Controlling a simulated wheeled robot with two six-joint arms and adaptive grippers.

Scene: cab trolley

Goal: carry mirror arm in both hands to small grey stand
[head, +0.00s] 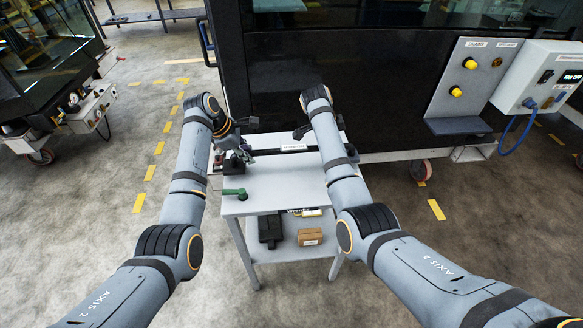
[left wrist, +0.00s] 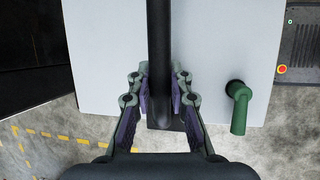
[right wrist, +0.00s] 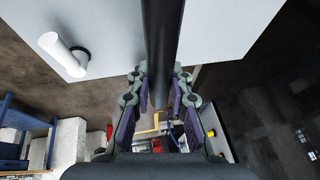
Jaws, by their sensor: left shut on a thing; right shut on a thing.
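The mirror arm is a long black bar (head: 292,149) with a white label, lying crosswise over the far part of a small light-grey stand (head: 262,182). My left gripper (head: 236,160) is shut on its left end; the bar also passes between the fingers in the left wrist view (left wrist: 159,55). My right gripper (right wrist: 161,92) is shut around the bar's other end in the right wrist view and is mostly hidden behind its arm in the head view. I cannot tell whether the bar touches the stand's top.
A green handle (head: 235,193) is on the stand's top at its left edge. The lower shelf holds a black case (head: 270,231) and a brown box (head: 310,237). A dark cab wall (head: 400,90) stands behind, with a control panel at right. Floor at left is open.

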